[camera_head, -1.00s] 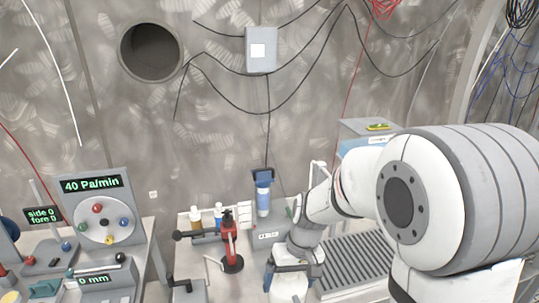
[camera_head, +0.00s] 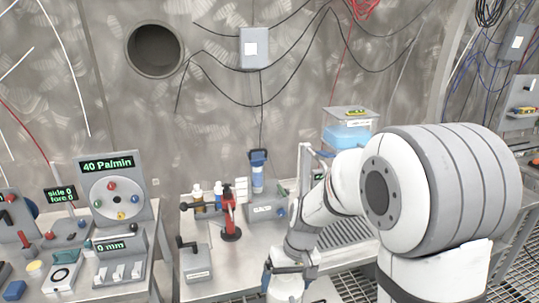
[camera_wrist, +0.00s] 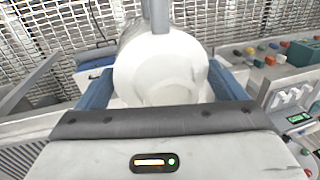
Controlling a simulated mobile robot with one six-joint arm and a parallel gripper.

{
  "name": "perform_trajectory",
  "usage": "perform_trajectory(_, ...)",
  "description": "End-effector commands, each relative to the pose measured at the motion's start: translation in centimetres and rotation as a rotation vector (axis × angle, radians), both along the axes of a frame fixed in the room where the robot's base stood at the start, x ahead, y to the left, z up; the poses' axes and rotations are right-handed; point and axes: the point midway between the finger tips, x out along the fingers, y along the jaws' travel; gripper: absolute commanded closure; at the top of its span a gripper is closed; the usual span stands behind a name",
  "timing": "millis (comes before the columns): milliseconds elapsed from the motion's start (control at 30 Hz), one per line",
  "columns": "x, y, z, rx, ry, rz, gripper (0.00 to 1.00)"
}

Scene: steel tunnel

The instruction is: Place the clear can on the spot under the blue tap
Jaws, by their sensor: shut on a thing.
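My gripper (camera_head: 284,270) is near the bottom middle of the head view, over the front of the bench. It is shut on a pale, whitish can (camera_head: 286,288), whose lower end is cut off by the picture edge. In the wrist view the can (camera_wrist: 165,70) lies between the two blue-grey fingers (camera_wrist: 168,88) and fills the middle. A blue tank (camera_head: 346,136) stands raised at the back right, above a grey slatted grate (camera_head: 345,229). I cannot make out a blue tap for certain, and my arm hides part of that area.
A red stand (camera_head: 230,220), small bottles (camera_head: 198,196) and a blue filter (camera_head: 258,172) are at the back of the bench. A grey box with a lever (camera_head: 195,262) stands at the left front. Instrument panels (camera_head: 112,185) fill the left bench. Bare bench shows between box and gripper.

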Motion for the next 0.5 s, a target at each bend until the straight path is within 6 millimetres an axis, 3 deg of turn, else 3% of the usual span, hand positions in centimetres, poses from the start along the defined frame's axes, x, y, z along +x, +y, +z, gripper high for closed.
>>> perform_trajectory(267,2.8,-2.8,-4.0,0.004,0.004,-0.074,0.53)
perform_trajectory(500,5.6,-7.3,-9.6,0.003,0.005,-0.175,0.53)
